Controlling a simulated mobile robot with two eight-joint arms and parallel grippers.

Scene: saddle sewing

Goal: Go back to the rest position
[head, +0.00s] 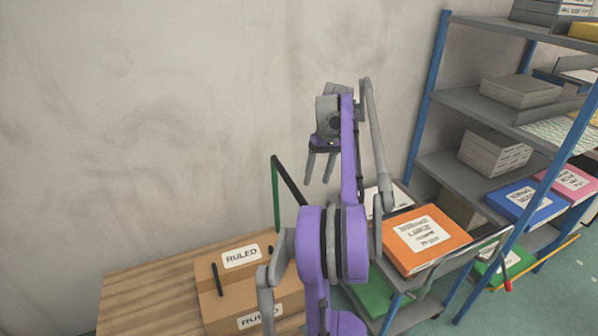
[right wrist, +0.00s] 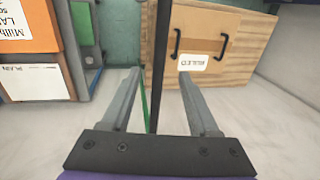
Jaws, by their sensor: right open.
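My right arm (head: 343,240), purple and grey, rises in the middle of the head view. Its right gripper (head: 320,182) hangs from the upper end with two grey fingers pointing down, apart and with nothing between them that I can see. In the right wrist view the fingers of the gripper (right wrist: 162,75) are spread wide. A black bar (right wrist: 160,60) shows between them there, but I cannot tell how far beyond the fingers it is. My left gripper is in neither view.
A brown box labelled RULED (head: 242,258) stands on a wooden table (head: 150,290). Left of the gripper is a green and black bar (head: 276,200). An orange binder (head: 424,238) lies on a cart at right. A blue-posted shelf (head: 480,105) stands behind. The wall area at left is clear.

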